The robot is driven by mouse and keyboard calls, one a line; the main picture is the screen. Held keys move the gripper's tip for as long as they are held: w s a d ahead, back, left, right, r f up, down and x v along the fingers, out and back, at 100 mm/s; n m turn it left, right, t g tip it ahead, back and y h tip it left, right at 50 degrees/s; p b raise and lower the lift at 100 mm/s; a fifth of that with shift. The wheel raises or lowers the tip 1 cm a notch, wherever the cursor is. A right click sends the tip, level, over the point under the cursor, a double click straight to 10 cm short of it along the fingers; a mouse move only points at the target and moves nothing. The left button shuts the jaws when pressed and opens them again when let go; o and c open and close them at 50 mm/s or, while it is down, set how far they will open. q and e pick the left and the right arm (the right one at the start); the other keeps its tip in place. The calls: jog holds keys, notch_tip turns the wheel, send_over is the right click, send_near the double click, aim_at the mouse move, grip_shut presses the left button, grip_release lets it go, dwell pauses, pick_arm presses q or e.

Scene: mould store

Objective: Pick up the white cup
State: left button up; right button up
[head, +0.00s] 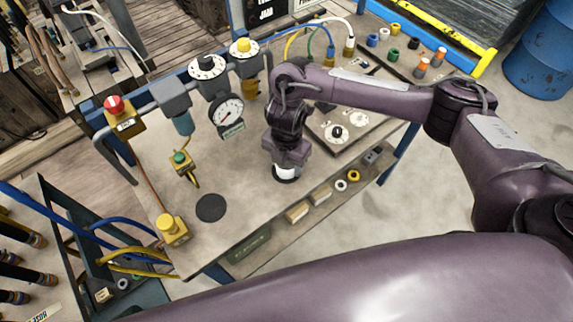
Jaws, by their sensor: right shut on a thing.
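The white cup (287,172) is on the workbench near its front edge, mostly hidden by my right gripper. Only a white band of its lower part shows, with a dark patch under it that may be a base or shadow. My right gripper (286,160) points down from above and is shut on the cup. I cannot tell whether the cup touches the bench top. My left gripper is not in view.
The workbench (240,180) has a flat black disc (210,208) left of the cup. A pressure gauge (226,113) and valves stand behind. A dial panel (345,130) is to the right. Small blocks and rings (320,194) line the front ledge.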

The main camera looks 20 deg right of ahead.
jog(key=shift+r, duration=0.1)
jog(key=shift+w+r, duration=0.1)
jog(key=shift+r, duration=0.45)
notch_tip(320, 180, up, 19)
jog(key=p, duration=0.3)
jog(key=d+f+m+b, duration=0.1)
jog(key=d+m+b, duration=0.1)
jog(key=m, duration=1.1)
jog(key=d+f+m+b, duration=0.2)
jog(key=d+m+b, duration=0.1)
jog(key=m, duration=1)
jog(key=shift+w+d, duration=0.25)
jog(key=shift+d, duration=0.2)
jog(key=shift+a, duration=0.1)
